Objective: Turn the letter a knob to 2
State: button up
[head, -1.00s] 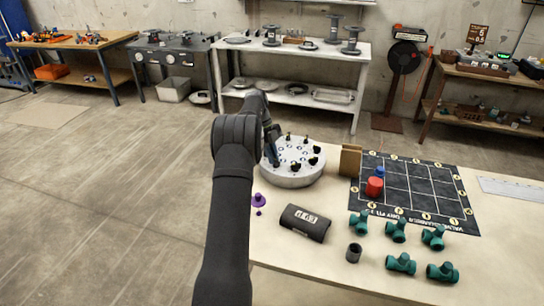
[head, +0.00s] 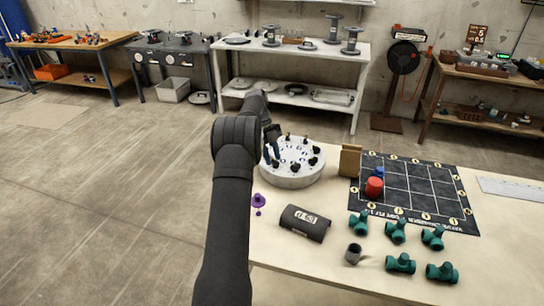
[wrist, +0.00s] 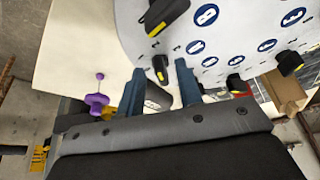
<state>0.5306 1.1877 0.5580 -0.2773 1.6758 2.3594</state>
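A round white panel (head: 292,182) stands on the near table, with several black knobs around its top and blue round marks. In the wrist view the panel (wrist: 220,32) fills the top. A small black knob with a yellow mark (wrist: 160,68) shows between my fingertips, with a gap on both sides. A larger black knob (wrist: 166,14) with a yellow edge is above it. I cannot read which knob bears the letter a. My gripper (wrist: 160,72) is open and empty. In the head view my gripper (head: 272,143) is at the panel's left back side, partly hidden by my arm.
A purple piece (head: 258,200), a black curved cover (head: 305,222) and a grey cup (head: 354,253) lie nearby. A brown block (head: 349,161) stands right of the panel. A dark grid mat (head: 425,190) holds a red piece (head: 374,187). Teal pipe fittings (head: 396,231) lie in front.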

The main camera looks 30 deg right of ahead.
jog(key=v, duration=0.7)
dwell(0.3)
jog(key=x, duration=0.7)
jog(key=shift+s+f, duration=0.1)
jog(key=shift+n, duration=0.3)
